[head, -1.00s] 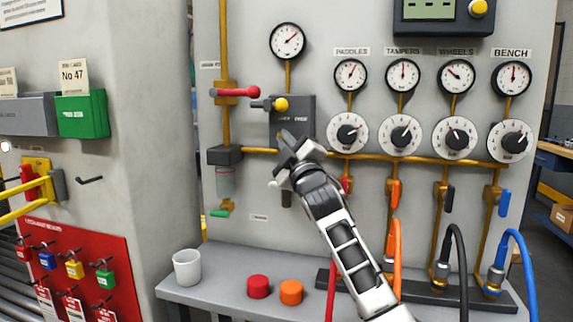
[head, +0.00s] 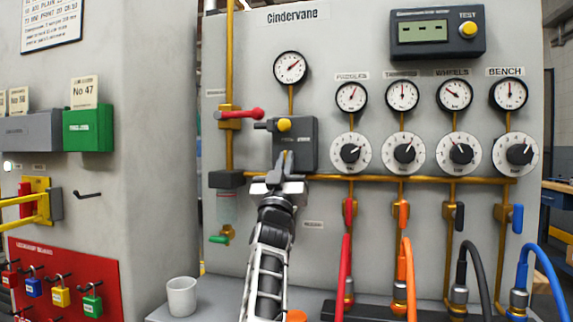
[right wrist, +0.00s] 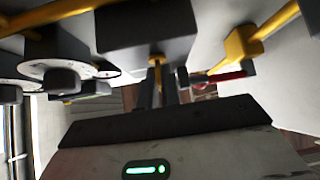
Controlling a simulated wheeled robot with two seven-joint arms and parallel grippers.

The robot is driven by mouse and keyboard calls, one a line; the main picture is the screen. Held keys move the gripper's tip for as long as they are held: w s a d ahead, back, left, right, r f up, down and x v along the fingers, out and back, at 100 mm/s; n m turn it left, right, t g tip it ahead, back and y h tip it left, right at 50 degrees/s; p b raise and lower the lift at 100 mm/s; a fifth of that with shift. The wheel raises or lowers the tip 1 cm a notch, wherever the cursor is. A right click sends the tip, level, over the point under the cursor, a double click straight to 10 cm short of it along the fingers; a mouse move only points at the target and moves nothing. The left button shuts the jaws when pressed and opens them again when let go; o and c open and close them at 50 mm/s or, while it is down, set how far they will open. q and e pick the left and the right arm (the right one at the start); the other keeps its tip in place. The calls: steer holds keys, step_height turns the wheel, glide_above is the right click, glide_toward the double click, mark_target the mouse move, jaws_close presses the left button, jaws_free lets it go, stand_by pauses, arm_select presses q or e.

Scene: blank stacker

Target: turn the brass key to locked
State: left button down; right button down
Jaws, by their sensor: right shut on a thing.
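The dark grey lock box (head: 308,148) is on the panel, with a yellow button (head: 284,125) on its front. My right gripper (head: 287,160) is at the box's lower left part in the head view, its fingers pointing up. In the right wrist view a small brass piece, the brass key (right wrist: 157,62), stands out from the box and runs between the fingers (right wrist: 160,92). The right gripper is shut on it. The fingers hide most of the key, so I cannot tell which way it is turned. My left gripper is not in view.
A red-handled valve (head: 240,114) sits left of the box. A brass pipe (head: 400,179) runs to the right under several white dials (head: 404,153). Colored hoses (head: 405,260) hang lower right. A white cup (head: 181,296) stands on the ledge.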

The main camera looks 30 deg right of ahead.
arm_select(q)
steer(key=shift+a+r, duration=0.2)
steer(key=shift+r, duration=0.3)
arm_select(e)
steer(key=shift+m+g+h, duration=0.6)
steer(key=shift+m+g, duration=0.1)
steer(key=shift+m, duration=0.5)
steer(key=c, duration=1.6)
jaws_free()
steer(key=shift+w, duration=0.1)
